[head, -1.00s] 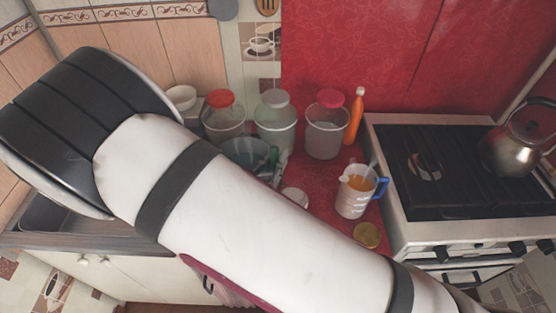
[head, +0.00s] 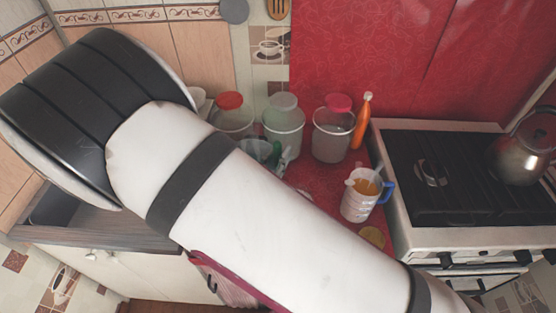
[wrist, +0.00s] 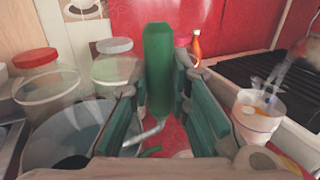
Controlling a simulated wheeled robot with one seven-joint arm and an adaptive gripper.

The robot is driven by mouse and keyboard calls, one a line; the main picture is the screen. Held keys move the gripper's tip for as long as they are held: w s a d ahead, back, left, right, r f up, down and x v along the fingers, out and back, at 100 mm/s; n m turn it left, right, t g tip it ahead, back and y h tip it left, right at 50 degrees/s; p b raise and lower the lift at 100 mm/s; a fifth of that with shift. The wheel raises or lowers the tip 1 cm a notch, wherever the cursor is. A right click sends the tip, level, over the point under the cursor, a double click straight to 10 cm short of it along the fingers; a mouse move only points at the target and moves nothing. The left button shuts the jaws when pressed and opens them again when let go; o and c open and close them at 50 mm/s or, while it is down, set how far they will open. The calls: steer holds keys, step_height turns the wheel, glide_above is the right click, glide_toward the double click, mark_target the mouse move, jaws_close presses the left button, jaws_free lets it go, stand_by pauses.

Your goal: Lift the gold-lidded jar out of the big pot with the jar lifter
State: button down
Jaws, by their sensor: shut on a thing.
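The jar lifter shows in the wrist view as an upright green handle (wrist: 158,70), with a bent grey metal piece (wrist: 146,133) below it. My gripper (wrist: 160,95) is shut on it, a finger on each side of the handle. In the head view the green handle (head: 273,154) shows small beyond my arm, which hides most of the gripper.
Clear canisters with a red lid (head: 230,100), a grey lid (head: 283,101) and a pink lid (head: 338,103) stand behind. An orange bottle (head: 361,122) is beside them. A measuring jug (head: 358,200) and a gold disc (head: 371,237) lie right, near the stove (head: 440,180).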

mark_target(279, 142)
steer(key=shift+r+p, duration=0.9)
steer(key=shift+r, duration=1.65)
steer(key=shift+w+d, duration=0.1)
